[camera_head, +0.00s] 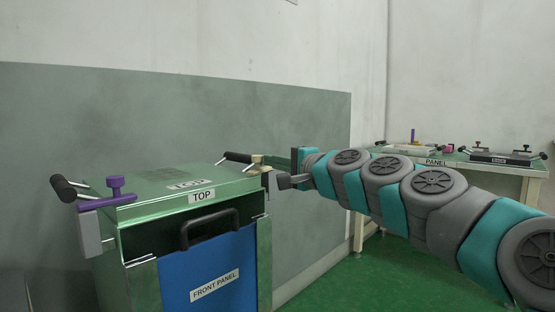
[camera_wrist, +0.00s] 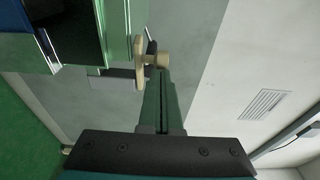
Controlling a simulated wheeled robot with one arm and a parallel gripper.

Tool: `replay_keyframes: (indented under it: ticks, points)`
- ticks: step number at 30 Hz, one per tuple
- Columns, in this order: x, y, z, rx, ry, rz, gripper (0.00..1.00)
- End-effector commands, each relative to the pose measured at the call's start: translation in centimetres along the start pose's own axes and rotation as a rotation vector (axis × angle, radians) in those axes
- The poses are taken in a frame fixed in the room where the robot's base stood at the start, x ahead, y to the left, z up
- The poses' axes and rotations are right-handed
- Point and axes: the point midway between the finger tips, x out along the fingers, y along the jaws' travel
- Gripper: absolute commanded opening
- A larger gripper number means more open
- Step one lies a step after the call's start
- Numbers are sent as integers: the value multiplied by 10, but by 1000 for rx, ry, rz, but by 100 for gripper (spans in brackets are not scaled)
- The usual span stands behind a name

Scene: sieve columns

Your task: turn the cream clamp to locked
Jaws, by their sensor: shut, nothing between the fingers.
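The cream clamp (camera_head: 258,161) sits at the right end of the green cabinet's top, beside a black-tipped handle. In the wrist view the cream clamp (camera_wrist: 139,62) shows as a flat bar with a round knob (camera_wrist: 160,59) standing out from it. My gripper (camera_head: 284,182) is just right of the clamp in the head view. In the wrist view my gripper (camera_wrist: 162,78) is shut, with its fingertips at or very near the knob and nothing between them. I cannot tell whether they touch it. The fingers partly cover the knob's lower side.
A purple clamp (camera_head: 108,196) is at the cabinet's left end. The cabinet top (camera_head: 150,181) is labelled TOP, and a blue front panel (camera_head: 212,272) has a black handle. A grey-green wall panel (camera_head: 200,110) stands close behind. A bench (camera_head: 500,167) with parts is at the right.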

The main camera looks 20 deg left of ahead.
Motion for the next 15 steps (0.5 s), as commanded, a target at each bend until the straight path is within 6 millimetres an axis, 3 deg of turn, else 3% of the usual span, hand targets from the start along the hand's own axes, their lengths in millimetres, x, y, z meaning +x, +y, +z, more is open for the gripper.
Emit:
replay_keyframes:
  ticks: [15]
  points:
    - [7, 0, 12, 1, -2, -1, 0]
